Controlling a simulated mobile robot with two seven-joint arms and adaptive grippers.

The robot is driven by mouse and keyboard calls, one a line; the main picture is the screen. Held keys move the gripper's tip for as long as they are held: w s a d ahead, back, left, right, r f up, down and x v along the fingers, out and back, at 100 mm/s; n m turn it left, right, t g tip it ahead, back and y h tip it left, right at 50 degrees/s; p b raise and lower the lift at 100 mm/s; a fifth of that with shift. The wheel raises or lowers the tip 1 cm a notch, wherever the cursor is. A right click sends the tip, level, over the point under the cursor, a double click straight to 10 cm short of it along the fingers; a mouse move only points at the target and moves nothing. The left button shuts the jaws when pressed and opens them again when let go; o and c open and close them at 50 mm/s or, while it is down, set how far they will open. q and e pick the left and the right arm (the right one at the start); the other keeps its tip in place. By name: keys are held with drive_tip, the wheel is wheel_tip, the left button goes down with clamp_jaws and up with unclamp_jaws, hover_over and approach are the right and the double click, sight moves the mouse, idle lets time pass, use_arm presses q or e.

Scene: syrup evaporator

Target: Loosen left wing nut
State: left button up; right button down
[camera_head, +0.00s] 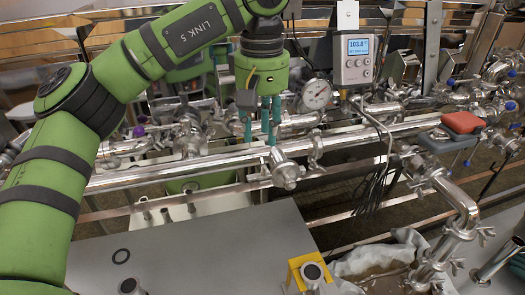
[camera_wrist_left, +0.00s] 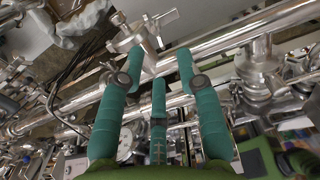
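My left gripper (camera_head: 262,135) reaches down from the upper middle, with teal fingers above the long steel pipe. In the left wrist view its fingers (camera_wrist_left: 160,65) are spread apart with nothing between their tips. A steel clamp fitting (camera_head: 285,172) sits on the near side of the pipe, just right of and below the fingertips. In the left wrist view a winged clamp fitting (camera_wrist_left: 146,36) lies just beyond the fingertips, apart from them. More wing nuts (camera_head: 485,235) show on the bent pipe at the right. I cannot tell which wing nut is the left one. My right gripper is not clearly visible.
A display box (camera_head: 357,58) and a round gauge (camera_head: 316,94) stand behind the pipe. A red-topped box (camera_head: 462,123) is at the right.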

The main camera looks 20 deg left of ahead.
sight(263, 160)
use_arm(q)
wheel_tip(263, 160, down, 7)
drive_tip(key=shift+r+p, duration=0.2)
drive_tip(key=shift+p, duration=0.9)
drive_tip(key=shift+s+d, duration=0.1)
drive_tip(key=shift+d, duration=0.15)
clamp_jaws()
